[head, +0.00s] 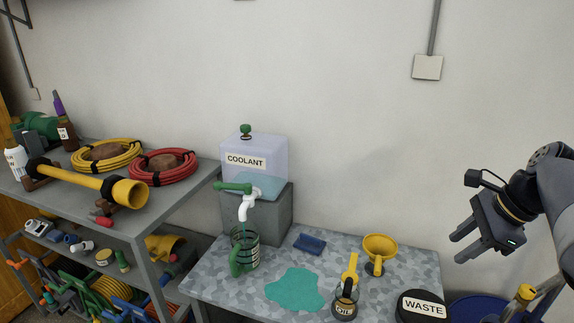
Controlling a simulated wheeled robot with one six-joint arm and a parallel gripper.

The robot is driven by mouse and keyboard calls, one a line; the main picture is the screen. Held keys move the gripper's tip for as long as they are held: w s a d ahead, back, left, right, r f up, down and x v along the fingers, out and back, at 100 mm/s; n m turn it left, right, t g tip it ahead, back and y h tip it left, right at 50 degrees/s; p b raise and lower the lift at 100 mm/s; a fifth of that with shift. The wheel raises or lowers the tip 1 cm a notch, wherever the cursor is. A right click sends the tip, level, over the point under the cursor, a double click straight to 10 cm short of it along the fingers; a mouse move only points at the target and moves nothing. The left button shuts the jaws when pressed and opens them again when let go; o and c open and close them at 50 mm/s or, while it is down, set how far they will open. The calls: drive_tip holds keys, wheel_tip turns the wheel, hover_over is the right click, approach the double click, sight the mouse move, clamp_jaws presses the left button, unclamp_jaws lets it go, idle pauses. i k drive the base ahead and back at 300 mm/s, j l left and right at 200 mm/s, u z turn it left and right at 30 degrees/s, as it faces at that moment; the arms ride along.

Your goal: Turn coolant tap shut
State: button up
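The coolant tank (270,150) is a clear box labelled COOLANT with some blue liquid low inside, standing on a grey block (275,218). Its tap (250,203) has a white, down-bent spout and a green lever (233,187) pointing left, roughly level. A thin green stream seems to run from the spout into a clear jug (247,253) with a green handle below. A teal puddle (296,289) lies on the table. My gripper (459,248) is at the right, high and well apart from the tap. Its fingers are spread and empty.
The speckled table (215,286) also bears a blue sponge (310,243), a yellow funnel (380,248), an oil can (345,301) and a black WASTE container (424,306). A metal shelf (195,192) with hoses stands close on the left. Space above the table is clear.

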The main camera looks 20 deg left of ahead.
sight(246, 188)
drive_tip(key=i+j, duration=0.15)
drive_tip(key=j, duration=0.25)
drive_tip(key=i+j+u, duration=0.1)
drive_tip(key=j, duration=0.3)
drive_tip(key=i+j, duration=0.15)
drive_tip(key=j, duration=0.25)
drive_tip(key=i+j, duration=0.15)
drive_tip(key=j, duration=0.25)
drive_tip(key=i+j+u, duration=0.1)
drive_tip(key=j, duration=0.3)
drive_tip(key=i+j, duration=0.25)
drive_tip(key=j, duration=0.15)
